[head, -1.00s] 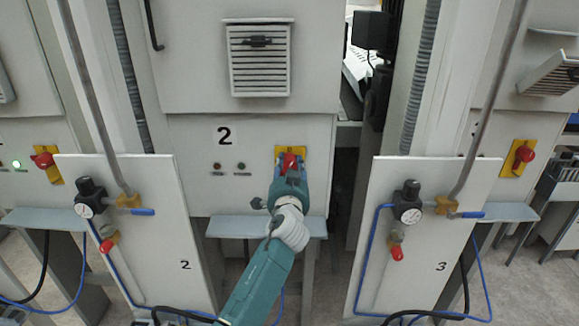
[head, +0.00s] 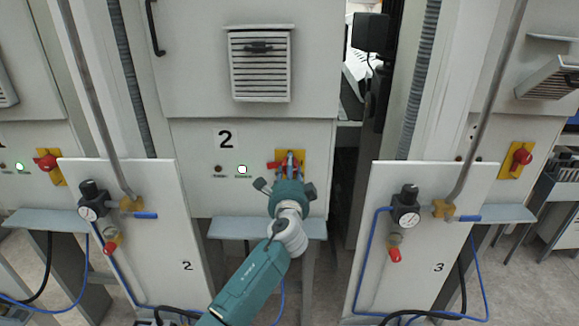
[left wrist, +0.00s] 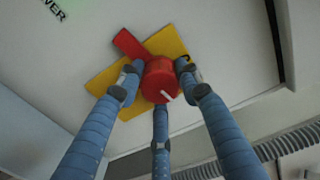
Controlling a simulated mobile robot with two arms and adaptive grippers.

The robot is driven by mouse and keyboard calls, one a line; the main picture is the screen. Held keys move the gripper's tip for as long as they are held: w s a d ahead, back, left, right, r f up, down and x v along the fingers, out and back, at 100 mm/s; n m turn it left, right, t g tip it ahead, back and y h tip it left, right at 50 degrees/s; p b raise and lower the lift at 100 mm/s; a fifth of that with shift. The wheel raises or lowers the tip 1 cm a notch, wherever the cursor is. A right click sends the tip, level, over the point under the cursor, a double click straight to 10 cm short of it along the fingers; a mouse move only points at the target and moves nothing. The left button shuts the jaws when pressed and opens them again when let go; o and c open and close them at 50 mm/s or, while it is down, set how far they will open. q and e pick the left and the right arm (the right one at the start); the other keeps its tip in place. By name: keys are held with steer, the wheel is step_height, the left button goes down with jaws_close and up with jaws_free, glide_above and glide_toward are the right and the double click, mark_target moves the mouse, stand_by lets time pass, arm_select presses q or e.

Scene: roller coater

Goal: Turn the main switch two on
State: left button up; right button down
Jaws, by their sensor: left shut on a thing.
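The red main switch of cabinet two (head: 275,164) sits on a yellow plate (head: 303,157) on the cabinet front. Its handle points left in the head view. My left gripper (head: 291,160) is at the switch, partly hiding it. In the left wrist view, the blue fingers of my left gripper (left wrist: 158,82) are closed around the round red knob (left wrist: 160,76), and the handle sticks out to the upper left. My right gripper is not in view.
A grey ledge (head: 235,228) runs below the switch. Panel 2 (head: 160,220) with a gauge stands at the left, and panel 3 (head: 430,230) at the right. Cabinets on both sides carry similar switches (head: 522,157) (head: 46,162).

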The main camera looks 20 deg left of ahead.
arm_select(q)
steer(key=shift+d+r+m+p, duration=0.1)
steer(key=shift+m+p, duration=0.2)
steer(key=shift+m, duration=0.8)
steer(key=o, duration=1.1)
steer(key=shift+d, duration=0.1)
steer(key=shift+o, duration=0.2)
steer(key=v, duration=1.2)
